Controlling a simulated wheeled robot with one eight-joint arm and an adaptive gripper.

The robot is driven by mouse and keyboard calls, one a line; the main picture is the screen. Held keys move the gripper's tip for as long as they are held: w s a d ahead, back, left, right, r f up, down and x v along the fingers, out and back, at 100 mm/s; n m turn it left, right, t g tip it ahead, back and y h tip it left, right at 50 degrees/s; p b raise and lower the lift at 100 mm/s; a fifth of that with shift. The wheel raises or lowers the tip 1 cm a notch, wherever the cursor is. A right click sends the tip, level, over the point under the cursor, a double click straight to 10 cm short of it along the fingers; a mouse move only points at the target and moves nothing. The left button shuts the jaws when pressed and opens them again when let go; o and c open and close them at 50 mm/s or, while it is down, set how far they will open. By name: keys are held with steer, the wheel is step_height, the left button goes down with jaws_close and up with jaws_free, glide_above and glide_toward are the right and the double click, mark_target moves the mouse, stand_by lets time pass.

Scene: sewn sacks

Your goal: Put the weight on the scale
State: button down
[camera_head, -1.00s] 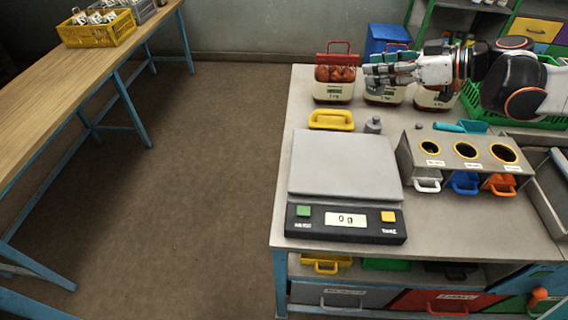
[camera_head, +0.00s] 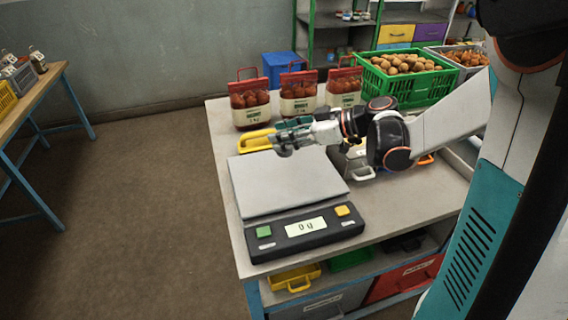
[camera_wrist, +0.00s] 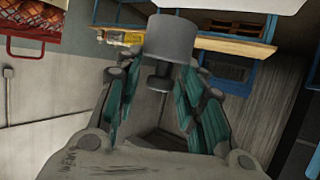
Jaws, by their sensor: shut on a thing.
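The weight (camera_wrist: 170,38) is a small grey cylinder with a narrow neck. In the wrist view it sits between the teal-padded fingers of my gripper (camera_wrist: 162,72), which is shut on it. In the head view my gripper (camera_head: 290,134) is over the back edge of the scale (camera_head: 285,187), with the weight just below the fingers. The weight looks clear of the plate, though the gap is hard to judge. The scale has a flat grey plate, bare, and a dark front panel with a green and a yellow button. Its display (camera_head: 305,226) appears to read 0 g.
Several red-topped bags (camera_head: 250,103) stand behind the scale. A yellow handled piece (camera_head: 258,140) lies behind the plate. A green crate (camera_head: 408,75) of round produce is at the back right. My forearm covers part of the holed stand (camera_head: 358,172) right of the scale.

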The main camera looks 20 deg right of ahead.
steer(key=shift+f+b, duration=1.15)
steer(key=shift+f, duration=2.5)
steer(key=shift+f, duration=0.1)
steer(key=c, duration=1.1)
jaws_free()
steer(key=shift+o, duration=0.2)
steer(key=p+v, duration=0.3)
steer(key=v, duration=0.9)
